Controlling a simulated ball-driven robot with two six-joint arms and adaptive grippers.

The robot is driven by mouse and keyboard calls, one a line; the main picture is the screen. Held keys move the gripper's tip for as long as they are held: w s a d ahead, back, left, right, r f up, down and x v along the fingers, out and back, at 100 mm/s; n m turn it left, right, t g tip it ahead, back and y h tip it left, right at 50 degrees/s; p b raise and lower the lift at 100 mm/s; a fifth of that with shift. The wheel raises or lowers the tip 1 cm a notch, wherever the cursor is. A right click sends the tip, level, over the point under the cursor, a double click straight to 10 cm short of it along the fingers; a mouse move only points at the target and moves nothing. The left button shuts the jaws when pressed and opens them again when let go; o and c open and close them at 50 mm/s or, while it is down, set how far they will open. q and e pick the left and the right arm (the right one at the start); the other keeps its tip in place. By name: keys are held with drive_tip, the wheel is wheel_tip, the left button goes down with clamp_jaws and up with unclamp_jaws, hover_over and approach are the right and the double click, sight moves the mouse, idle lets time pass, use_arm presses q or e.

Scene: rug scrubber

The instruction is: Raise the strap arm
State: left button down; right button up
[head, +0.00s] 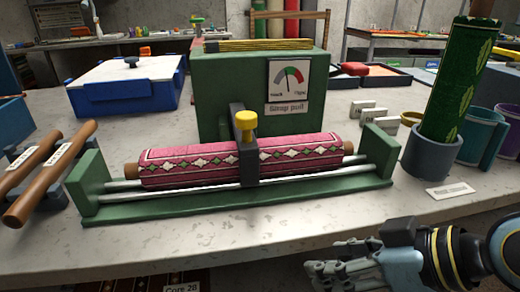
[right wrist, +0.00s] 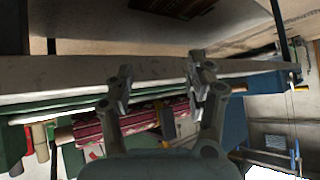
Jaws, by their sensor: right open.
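The strap arm (head: 246,158) is a dark grey bar with a yellow knob (head: 246,123) on top. It lies across a rolled pink patterned rug (head: 200,165) on a wooden core, in a green cradle (head: 95,183) with metal rods. Behind it a green box (head: 215,95) carries a "Strap pull" gauge (head: 290,80). My right gripper (head: 335,268) is at the lower right in the head view, in front of the table edge and apart from the strap arm. In the right wrist view its fingers (right wrist: 160,85) are spread and empty. The rug (right wrist: 90,127) shows beyond them. My left gripper is not in view.
Wooden rollers (head: 50,172) lie at the left. A blue box with a white lid (head: 125,82) stands behind them. At the right, a green roll (head: 457,85) stands in a grey cup (head: 428,158) near a purple cup (head: 483,138).

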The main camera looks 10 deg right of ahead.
drive_tip(key=w+a+r+n+t+y, duration=0.2)
drive_tip(key=w+a+r+y, duration=0.15)
drive_tip(key=r, duration=0.35)
drive_tip(key=t+y, duration=0.3)
drive_tip(key=t, duration=0.1)
approach(255, 126)
drive_tip(key=w, duration=0.1)
drive_tip(key=p+x, duration=0.1)
drive_tip(key=x, duration=0.4)
drive_tip(key=p+x, duration=0.1)
drive_tip(key=x, duration=0.5)
drive_tip(key=shift+s+a, duration=0.2)
drive_tip(key=shift+a, duration=0.05)
drive_tip(key=shift+c, duration=0.3)
clamp_jaws()
